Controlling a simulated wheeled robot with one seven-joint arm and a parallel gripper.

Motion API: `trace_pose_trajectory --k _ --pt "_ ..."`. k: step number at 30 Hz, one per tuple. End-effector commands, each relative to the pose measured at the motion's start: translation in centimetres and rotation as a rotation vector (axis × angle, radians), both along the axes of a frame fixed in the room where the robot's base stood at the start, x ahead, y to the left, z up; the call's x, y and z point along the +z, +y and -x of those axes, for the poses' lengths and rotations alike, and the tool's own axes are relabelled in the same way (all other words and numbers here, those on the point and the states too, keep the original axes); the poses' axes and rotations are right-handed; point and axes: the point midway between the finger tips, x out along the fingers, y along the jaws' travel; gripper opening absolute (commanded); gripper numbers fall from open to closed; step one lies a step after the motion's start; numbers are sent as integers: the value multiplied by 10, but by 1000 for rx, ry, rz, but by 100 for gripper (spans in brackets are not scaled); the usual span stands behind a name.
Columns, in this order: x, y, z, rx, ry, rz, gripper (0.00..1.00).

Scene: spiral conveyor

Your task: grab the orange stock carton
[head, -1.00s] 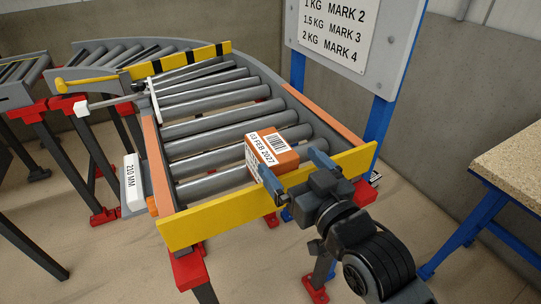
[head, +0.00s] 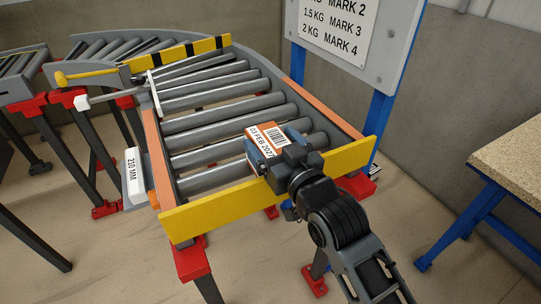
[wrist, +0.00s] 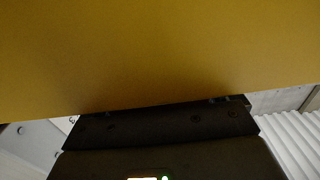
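The orange stock carton (head: 259,131), with a white label reading 03 FEB 2027 and a barcode on top, sits on the rollers near the conveyor's yellow end board (head: 345,158). My gripper (head: 274,146) reaches over the board with its blue fingers either side of the carton. The fingers look spread about as wide as before, and I see no clear grip on the carton. My gripper hides the carton's near and right sides. In the wrist view a yellow-ochre surface, apparently the end board (wrist: 160,55), fills the upper part; the fingertips and carton are not visible there.
The roller conveyor (head: 208,123) curves away to the back left, with orange side rails. A yellow-and-black striped bar (head: 180,57) crosses it farther up. A sign on blue posts (head: 375,125) stands behind right, and a chipboard-topped table (head: 510,160) is at the right.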

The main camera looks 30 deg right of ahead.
Motion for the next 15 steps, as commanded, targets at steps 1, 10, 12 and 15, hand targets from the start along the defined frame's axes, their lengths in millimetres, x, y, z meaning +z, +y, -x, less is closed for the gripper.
trace_pose_trajectory --k 1,10,12,15 --pt "0 0 0 0 0 0 82" --pt "0 0 0 0 0 0 53" --pt "0 0 0 0 0 0 46" --pt "1 0 0 0 -2 0 38"
